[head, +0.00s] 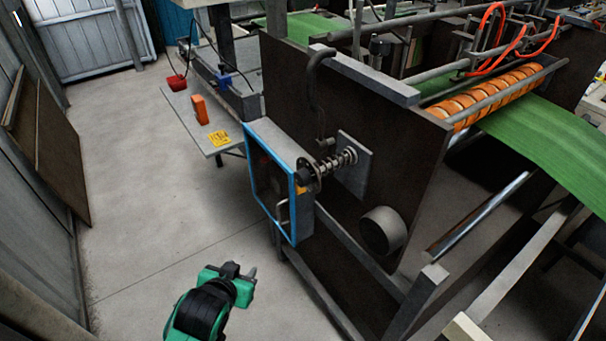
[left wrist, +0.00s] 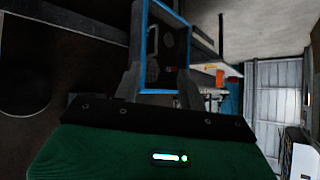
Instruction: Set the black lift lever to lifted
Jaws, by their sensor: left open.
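A dark curved bar (head: 317,95) hangs on the side plate of the machine in the head view and may be the black lift lever; I cannot tell its setting. Its lower end is near a spring-loaded shaft (head: 336,164). My left gripper (head: 250,272) is open and empty, low in the head view, apart from the machine and below the blue-framed box (head: 246,128). In the left wrist view, the open fingers of my left gripper (left wrist: 160,85) point toward the blue-framed box (left wrist: 144,12). My right gripper is not in view.
A grey side table (head: 177,100) holds an orange item (head: 199,109) and a yellow item (head: 219,138). A round dark roller end (head: 382,231) sticks out below the shaft. Green web (head: 550,142) runs at the right. The floor (head: 130,190) at the left is clear.

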